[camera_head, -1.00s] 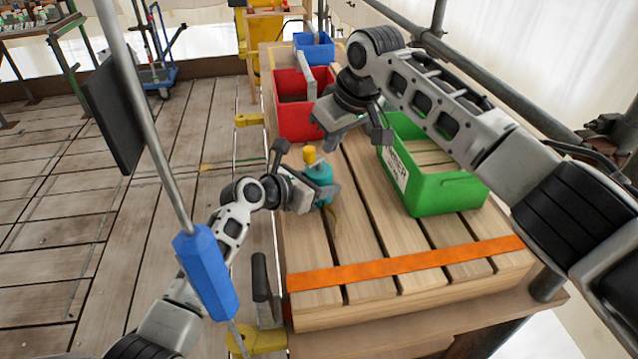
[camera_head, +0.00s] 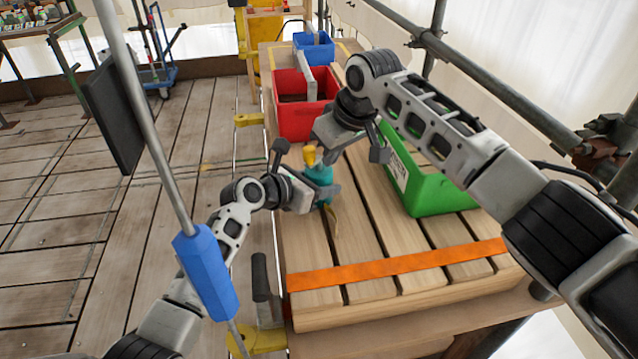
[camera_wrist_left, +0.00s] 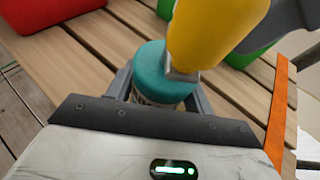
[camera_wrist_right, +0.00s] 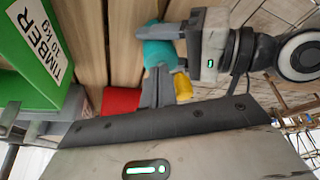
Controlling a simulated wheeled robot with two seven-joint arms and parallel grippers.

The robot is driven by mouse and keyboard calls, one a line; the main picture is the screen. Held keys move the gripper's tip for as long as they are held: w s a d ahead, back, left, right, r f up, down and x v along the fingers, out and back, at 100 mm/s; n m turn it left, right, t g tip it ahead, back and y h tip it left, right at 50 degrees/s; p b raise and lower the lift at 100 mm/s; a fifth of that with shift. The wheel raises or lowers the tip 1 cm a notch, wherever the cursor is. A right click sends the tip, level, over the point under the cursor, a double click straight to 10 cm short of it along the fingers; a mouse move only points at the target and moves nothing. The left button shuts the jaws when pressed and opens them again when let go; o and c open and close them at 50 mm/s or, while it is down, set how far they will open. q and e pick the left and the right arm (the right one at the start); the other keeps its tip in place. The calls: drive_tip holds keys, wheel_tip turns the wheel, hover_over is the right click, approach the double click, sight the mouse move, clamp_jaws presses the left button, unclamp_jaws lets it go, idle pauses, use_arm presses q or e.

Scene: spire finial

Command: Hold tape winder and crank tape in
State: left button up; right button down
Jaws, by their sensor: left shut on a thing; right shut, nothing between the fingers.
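The tape winder (camera_head: 318,174) has a teal round body, with a yellow crank knob (camera_head: 310,155) on top. My left gripper (camera_head: 324,193) is shut on the teal body and holds it over the slatted wood; in the left wrist view the body (camera_wrist_left: 160,62) sits between the fingers, with the yellow knob (camera_wrist_left: 205,35) large in front. A thin tan strip (camera_head: 333,214) hangs below the winder. My right gripper (camera_head: 328,154) is shut and empty, close beside the knob. In the right wrist view its fingers (camera_wrist_right: 157,84) lie beside the yellow knob (camera_wrist_right: 183,87); contact is unclear.
A green crate (camera_head: 440,192) stands right of the winder, close under my right arm. A red bin (camera_head: 292,118) and a blue bin (camera_head: 316,47) are behind. An orange strip (camera_head: 400,264) crosses the near slats. The slats in front of the winder are clear.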

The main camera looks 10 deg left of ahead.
drive_tip(key=shift+a, duration=0.15)
drive_tip(key=shift+w+a, duration=0.2)
drive_tip(key=shift+a, duration=0.4)
drive_tip(key=shift+s+a, duration=0.1)
drive_tip(key=shift+a, duration=0.15)
idle(0.4)
drive_tip(key=shift+s+d, duration=0.1)
drive_tip(key=shift+s, duration=0.05)
wheel_tip(320, 180, up, 7)
idle(0.9)
idle(0.4)
